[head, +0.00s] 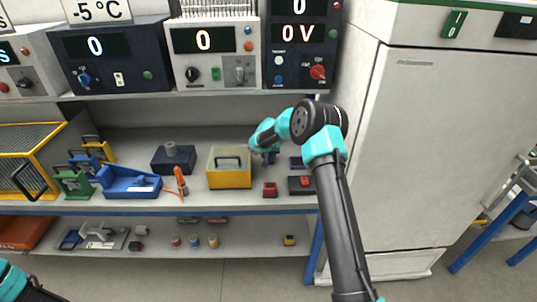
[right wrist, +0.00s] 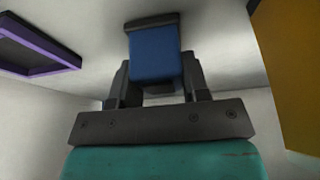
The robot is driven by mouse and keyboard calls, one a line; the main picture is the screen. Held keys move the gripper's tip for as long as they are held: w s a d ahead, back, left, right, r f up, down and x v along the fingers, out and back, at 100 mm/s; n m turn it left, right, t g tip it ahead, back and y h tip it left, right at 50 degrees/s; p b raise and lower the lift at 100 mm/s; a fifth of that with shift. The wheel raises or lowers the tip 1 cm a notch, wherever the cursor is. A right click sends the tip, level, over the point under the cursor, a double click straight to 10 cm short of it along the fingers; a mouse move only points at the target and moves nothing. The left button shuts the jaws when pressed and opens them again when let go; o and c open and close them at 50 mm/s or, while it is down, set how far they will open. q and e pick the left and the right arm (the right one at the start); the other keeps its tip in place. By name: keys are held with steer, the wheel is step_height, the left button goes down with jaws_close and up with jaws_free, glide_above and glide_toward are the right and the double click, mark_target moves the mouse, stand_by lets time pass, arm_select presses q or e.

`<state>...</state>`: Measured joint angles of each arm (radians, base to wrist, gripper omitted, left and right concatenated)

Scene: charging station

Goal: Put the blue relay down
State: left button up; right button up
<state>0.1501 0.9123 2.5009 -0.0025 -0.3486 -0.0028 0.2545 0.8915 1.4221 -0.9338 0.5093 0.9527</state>
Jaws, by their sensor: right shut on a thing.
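The blue relay (right wrist: 153,55) is a small blue block with a dark edge, held between the fingers of my right gripper (right wrist: 157,85) in the right wrist view. In the head view my right gripper (head: 268,155) is over the shelf, just right of the yellow box, and the relay is mostly hidden there. I cannot tell whether the relay touches the shelf surface. Only part of my left arm shows at the lower left corner of the head view; its gripper is out of view.
The yellow box (head: 229,178) stands close left of my right gripper. A purple-edged tray (right wrist: 40,45) lies at the left in the wrist view. A red block (head: 270,190) and a dark box with a red part (head: 300,186) sit nearby. A white cabinet (head: 440,140) stands to the right.

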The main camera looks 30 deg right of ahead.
steer(key=shift+f, duration=0.1)
steer(key=o, duration=1)
steer(key=shift+c, duration=0.2)
steer(key=v, duration=1.2)
